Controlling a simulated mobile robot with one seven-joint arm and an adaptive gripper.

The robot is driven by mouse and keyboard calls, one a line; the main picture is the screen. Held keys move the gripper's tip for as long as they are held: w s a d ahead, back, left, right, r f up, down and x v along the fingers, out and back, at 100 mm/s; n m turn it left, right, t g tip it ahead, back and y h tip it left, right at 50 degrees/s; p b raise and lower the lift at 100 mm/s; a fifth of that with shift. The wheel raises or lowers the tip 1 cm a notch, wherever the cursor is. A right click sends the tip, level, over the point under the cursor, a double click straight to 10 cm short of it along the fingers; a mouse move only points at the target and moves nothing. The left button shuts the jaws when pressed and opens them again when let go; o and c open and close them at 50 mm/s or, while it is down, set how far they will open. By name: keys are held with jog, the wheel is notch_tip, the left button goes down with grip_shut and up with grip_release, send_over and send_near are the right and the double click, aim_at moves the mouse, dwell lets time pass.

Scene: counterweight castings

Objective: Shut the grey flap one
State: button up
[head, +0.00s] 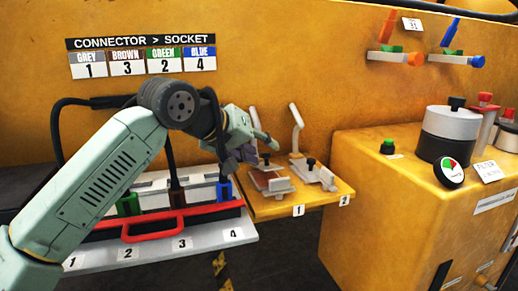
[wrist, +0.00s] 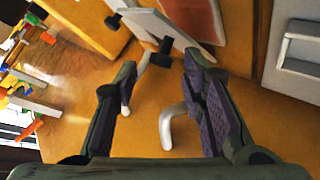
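Two clamps stand on the yellow shelf, clamp 1 (head: 268,183) with a reddish plate, and clamp 2 (head: 318,176), mostly grey. Each has a pale grey lever raised at its back: the left lever (head: 256,118) and the right lever (head: 297,115). My gripper (head: 247,153) is just left of clamp 1, partly covering it. In the wrist view my gripper (wrist: 158,68) is open, its fingers apart with nothing held. Two pale levers show there, one by the left finger (wrist: 126,108), one between the fingers (wrist: 168,130).
A socket tray (head: 250,233) numbered 1 to 4, with a red handle (head: 180,222) and green, brown and blue connectors, lies left of the shelf. My arm hides its left part. A yellow cabinet (head: 350,195) stands right. A connector chart (head: 140,56) hangs on the wall.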

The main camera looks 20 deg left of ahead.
jog(key=v, duration=1.2)
jog(key=shift+r, duration=0.1)
